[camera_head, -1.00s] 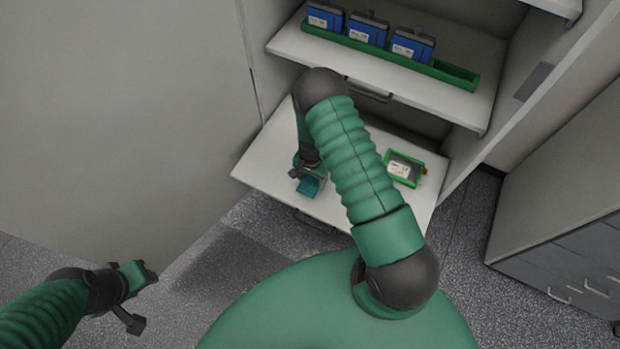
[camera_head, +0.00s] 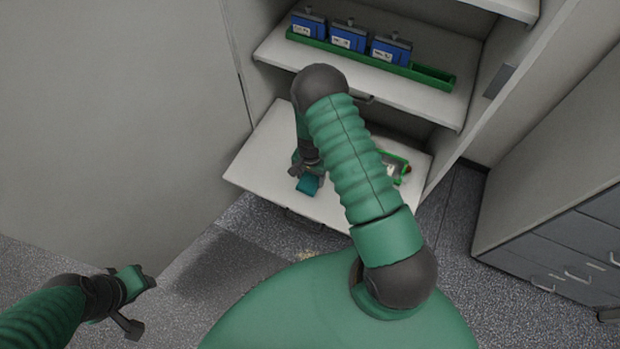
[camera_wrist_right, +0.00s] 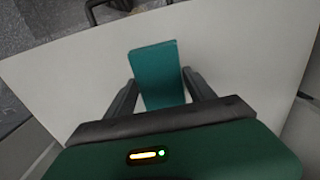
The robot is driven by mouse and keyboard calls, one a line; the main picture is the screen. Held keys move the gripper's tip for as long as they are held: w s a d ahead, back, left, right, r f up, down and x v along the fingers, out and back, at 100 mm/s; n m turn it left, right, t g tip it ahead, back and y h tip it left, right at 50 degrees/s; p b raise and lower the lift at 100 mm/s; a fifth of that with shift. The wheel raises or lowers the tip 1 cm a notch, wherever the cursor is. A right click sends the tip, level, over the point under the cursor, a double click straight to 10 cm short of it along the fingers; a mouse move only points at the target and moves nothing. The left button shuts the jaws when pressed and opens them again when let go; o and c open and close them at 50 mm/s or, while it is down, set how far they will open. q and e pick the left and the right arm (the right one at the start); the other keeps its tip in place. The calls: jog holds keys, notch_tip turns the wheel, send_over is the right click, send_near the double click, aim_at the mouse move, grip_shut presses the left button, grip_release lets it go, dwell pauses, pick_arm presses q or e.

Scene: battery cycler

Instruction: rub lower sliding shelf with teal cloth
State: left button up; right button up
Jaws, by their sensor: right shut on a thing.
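The lower sliding shelf (camera_head: 268,135) is a white board pulled out of the cabinet. The teal cloth (camera_head: 308,185) is in my right gripper (camera_head: 304,172), over the shelf's front left part. In the right wrist view the cloth (camera_wrist_right: 158,72) lies between the two dark fingers of the right gripper (camera_wrist_right: 160,92), with the white shelf (camera_wrist_right: 240,50) behind it. I cannot tell whether the cloth touches the shelf. My left gripper (camera_head: 142,280) is off to the lower left, over the floor and away from the shelf; its finger gap is unclear.
A green-framed device (camera_head: 400,166) lies on the lower shelf's right side, partly behind my right arm. The upper shelf (camera_head: 280,48) holds a green tray (camera_head: 432,84) with blue battery units (camera_head: 348,38). A grey drawer cabinet (camera_head: 570,245) stands at right.

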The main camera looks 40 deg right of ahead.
jog(key=shift+d+r+p, duration=0.25)
jog(key=shift+r+p, duration=0.45)
jog(key=shift+r, duration=0.55)
jog(key=shift+a, duration=0.1)
